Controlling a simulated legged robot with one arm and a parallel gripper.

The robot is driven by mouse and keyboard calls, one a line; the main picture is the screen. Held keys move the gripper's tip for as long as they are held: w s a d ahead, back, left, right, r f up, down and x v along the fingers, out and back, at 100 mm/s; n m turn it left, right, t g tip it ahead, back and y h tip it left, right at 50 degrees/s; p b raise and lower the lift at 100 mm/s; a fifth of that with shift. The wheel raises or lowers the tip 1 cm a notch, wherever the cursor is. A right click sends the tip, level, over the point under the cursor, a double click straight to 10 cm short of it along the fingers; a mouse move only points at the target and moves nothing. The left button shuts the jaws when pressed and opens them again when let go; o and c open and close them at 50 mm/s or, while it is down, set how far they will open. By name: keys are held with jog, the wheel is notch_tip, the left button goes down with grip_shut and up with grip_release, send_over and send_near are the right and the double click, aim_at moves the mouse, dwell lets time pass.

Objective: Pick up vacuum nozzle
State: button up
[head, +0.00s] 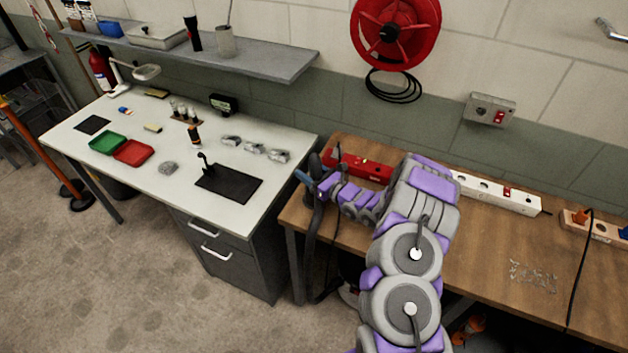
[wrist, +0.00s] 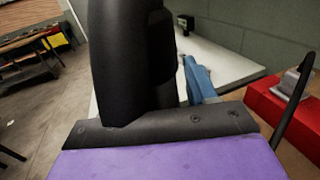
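A blue piece (head: 303,178), which looks like the vacuum nozzle, is at the left end of the wooden bench, beside my gripper (head: 318,188). A dark hose (head: 309,240) hangs below it past the bench edge. In the wrist view the blue piece (wrist: 200,80) shows behind and right of a large black finger of my gripper (wrist: 135,60), partly hidden by it. My gripper is low at the bench's left end. The second finger is not clearly seen, and whether the fingers touch the blue piece cannot be told.
A red box (head: 356,165) lies on the wooden bench (head: 480,240) just behind my arm, close to the gripper. A white power strip (head: 497,192) is farther right. The white table (head: 245,212) to the left holds trays, a black mat and small parts.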

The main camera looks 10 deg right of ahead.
jog(key=c, duration=1)
jog(key=shift+o, duration=0.2)
jog(key=shift+r, duration=0.1)
